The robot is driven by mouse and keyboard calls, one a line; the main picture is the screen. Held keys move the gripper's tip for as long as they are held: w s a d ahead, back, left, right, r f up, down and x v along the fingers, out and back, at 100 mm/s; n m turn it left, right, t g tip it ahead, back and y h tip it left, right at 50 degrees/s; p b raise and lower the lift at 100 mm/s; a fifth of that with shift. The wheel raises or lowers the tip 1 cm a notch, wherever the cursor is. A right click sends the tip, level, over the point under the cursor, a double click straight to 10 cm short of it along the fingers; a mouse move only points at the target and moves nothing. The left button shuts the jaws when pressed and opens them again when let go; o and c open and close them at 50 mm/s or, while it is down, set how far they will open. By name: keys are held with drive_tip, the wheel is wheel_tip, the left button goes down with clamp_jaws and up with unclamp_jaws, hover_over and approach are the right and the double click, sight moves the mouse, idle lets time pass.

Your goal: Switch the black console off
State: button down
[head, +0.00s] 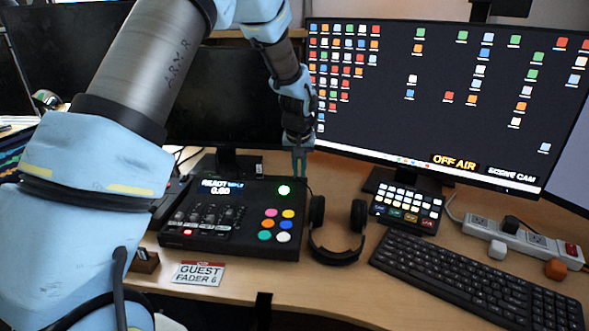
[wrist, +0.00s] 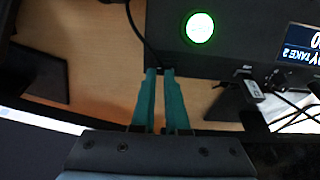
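The black console (head: 215,243) lies on the desk, with a display reading "READY" and "0.0", faders, coloured round buttons and a green-lit round button (head: 284,190) at its far right corner. The lit button glows green in the wrist view too (wrist: 200,27). My gripper (head: 299,168) hangs just beyond the console's far right corner, behind that button.
Headphones (head: 337,252) lie right of the console. A small keypad (head: 407,208), a keyboard (head: 470,282) and a power strip (head: 525,240) are further right. A "GUEST FADER 6" card (head: 198,274) is in front. Monitors stand behind; the right one (head: 450,125) shows "OFF AIR".

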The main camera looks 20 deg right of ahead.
sight(301, 179)
drive_tip(key=shift+s+f, duration=0.3)
drive_tip(key=shift+f, duration=0.1)
wheel_tip(301, 179, up, 6)
drive_tip(key=p, duration=0.4)
drive_tip(key=shift+w+d+f, duration=0.15)
drive_tip(key=shift+f, duration=0.05)
drive_tip(key=b+v, duration=0.3)
drive_tip(key=v, duration=0.6)
drive_tip(key=shift+w+a, duration=0.15)
drive_tip(key=shift+a, duration=0.3)
drive_tip(key=b, duration=0.3)
drive_tip(key=shift+s+a+r+b, duration=0.1)
drive_tip(key=shift+s+r+b, duration=0.15)
drive_tip(key=shift+b, duration=0.15)
